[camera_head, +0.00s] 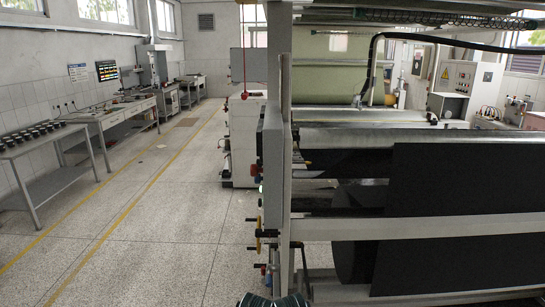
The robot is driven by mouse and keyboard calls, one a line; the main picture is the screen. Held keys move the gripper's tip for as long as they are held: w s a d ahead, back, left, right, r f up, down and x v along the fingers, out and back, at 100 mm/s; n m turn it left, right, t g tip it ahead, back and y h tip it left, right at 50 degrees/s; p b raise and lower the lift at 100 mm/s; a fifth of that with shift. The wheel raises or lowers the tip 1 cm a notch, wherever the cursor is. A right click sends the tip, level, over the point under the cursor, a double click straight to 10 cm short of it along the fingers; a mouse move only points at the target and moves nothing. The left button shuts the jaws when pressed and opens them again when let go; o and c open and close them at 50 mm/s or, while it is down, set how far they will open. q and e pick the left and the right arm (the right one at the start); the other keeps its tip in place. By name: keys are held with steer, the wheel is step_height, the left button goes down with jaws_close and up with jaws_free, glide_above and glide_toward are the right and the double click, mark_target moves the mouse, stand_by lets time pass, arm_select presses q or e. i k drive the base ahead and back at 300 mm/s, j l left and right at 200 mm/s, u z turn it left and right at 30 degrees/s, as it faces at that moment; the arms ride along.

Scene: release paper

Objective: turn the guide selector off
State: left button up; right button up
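The guide selector cannot be picked out for certain. The grey side frame (273,165) of the machine stands upright near the middle and is seen nearly edge-on. Small red and dark controls (255,170) stick out from its left side, too small to tell which is a selector or how it is set. Yellow handles or knobs (258,234) sit lower on the same side. Neither of my grippers can be made out. A dark rounded part at the bottom edge is cut off, and I cannot tell what it is.
Black sheet material (455,185) runs across the machine on the right. A white cabinet (243,140) stands behind the side frame. Work tables (50,150) line the left wall. The speckled floor (150,230) with yellow lines is clear between them and the machine.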

mark_target(254, 169)
steer(key=i+j+z, duration=0.1)
steer(key=j+z, duration=0.15)
steer(key=j, duration=0.5)
steer(key=i+j+z, duration=0.1)
steer(key=j+z, duration=0.15)
steer(key=j, duration=0.5)
steer(key=i+j+z, duration=0.1)
steer(key=i, duration=0.2)
